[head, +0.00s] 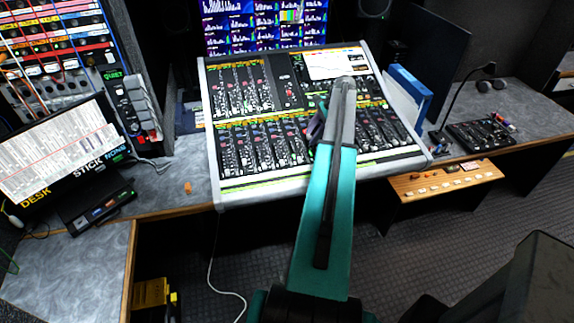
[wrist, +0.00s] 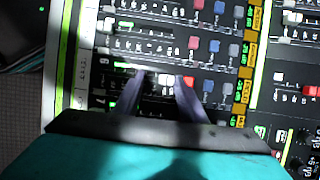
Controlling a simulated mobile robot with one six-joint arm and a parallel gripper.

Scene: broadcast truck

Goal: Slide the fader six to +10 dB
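The mixing console (head: 233,192) stands on the desk with rows of faders along its front. My gripper (head: 317,127) is over the fader area right of the console's middle, and my forearm hides part of it. In the wrist view my gripper (wrist: 160,78) has its two dark fingers apart, spaced along the fader slots. A pale fader cap (wrist: 166,80) shows between the fingertips. I cannot tell whether the fingers touch it. A red button (wrist: 188,83) lies beside the right fingertip. I cannot read for sure which channel is fader six, and the lower channels are hidden by my gripper.
Other channel strips lie above the fingers in the wrist view, with a white cap (wrist: 108,9) at the left. Meter screens (head: 265,25) stand behind the console. A blue binder (head: 410,92) stands at its right, and a small control panel (head: 480,134) lies farther right.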

